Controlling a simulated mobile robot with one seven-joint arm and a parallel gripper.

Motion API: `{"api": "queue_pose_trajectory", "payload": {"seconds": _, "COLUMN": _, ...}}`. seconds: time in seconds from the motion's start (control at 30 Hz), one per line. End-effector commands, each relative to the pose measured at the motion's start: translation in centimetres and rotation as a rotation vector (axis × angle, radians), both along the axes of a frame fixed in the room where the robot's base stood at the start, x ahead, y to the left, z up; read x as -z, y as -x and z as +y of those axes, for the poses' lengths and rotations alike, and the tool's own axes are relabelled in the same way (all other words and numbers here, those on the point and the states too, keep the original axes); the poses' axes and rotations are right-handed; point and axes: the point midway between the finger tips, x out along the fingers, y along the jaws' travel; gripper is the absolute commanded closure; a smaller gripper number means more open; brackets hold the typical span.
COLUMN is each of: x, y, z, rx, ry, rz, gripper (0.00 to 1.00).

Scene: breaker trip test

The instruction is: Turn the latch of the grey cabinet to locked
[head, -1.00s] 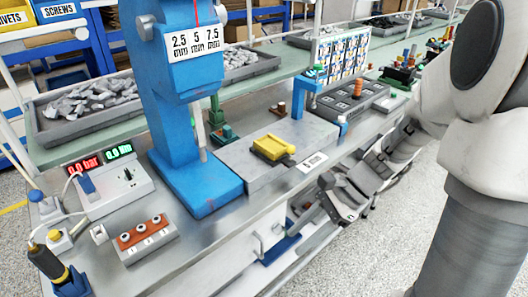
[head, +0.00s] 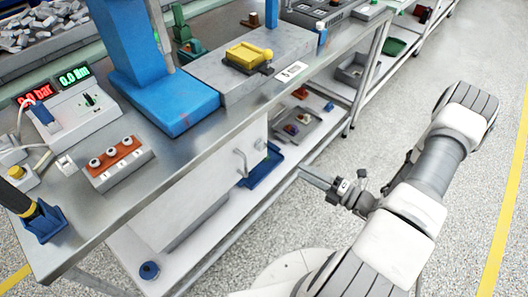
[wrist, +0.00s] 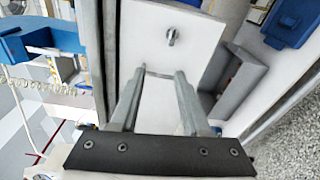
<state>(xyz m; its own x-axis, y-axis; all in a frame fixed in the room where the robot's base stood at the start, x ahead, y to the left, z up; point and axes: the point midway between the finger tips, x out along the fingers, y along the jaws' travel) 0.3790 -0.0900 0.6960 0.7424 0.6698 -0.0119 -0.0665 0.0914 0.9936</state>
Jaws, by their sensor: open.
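The grey cabinet (head: 205,185) stands under the bench top on the lower shelf. Its front carries a bar handle (head: 241,163) and a small latch (head: 260,145). In the wrist view the latch (wrist: 171,37) is a small metal knob with a short lever, standing roughly upright on the pale door (wrist: 190,60). My gripper (head: 303,173) is to the right of the cabinet front, apart from it in the head view. In the wrist view my gripper (wrist: 157,78) is open and empty. The latch lies beyond its fingertips; a thin bar, seemingly the handle, shows between them.
A blue tray (head: 262,168) lies on the lower shelf beside the cabinet front. A grey tray with small parts (head: 305,125) is further along. The bench edge (head: 165,165) overhangs the cabinet. Open speckled floor (head: 450,190) lies to the right.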

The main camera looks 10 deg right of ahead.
Motion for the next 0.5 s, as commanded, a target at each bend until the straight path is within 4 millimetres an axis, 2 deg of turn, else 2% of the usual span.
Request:
{"api": "queue_pose_trajectory", "payload": {"seconds": 0.03, "x": 1.2, "y": 0.2, "z": -0.4, "rx": 0.039, "ry": -0.036, "rz": 0.024, "gripper": 0.54}}
{"api": "queue_pose_trajectory", "payload": {"seconds": 0.1, "x": 2.0, "y": 0.3, "z": -0.8, "rx": 0.078, "ry": -0.070, "rz": 0.045, "gripper": 0.54}}
{"api": "queue_pose_trajectory", "payload": {"seconds": 0.23, "x": 2.6, "y": 0.3, "z": -1.1, "rx": 0.109, "ry": -0.096, "rz": 0.062, "gripper": 0.54}}
{"api": "queue_pose_trajectory", "payload": {"seconds": 0.37, "x": 2.6, "y": -0.8, "z": -0.3, "rx": 0.107, "ry": -0.097, "rz": 0.061, "gripper": 0.54}}
{"api": "queue_pose_trajectory", "payload": {"seconds": 0.5, "x": 2.7, "y": -2.8, "z": 1.3, "rx": 0.103, "ry": -0.096, "rz": 0.060, "gripper": 0.54}}
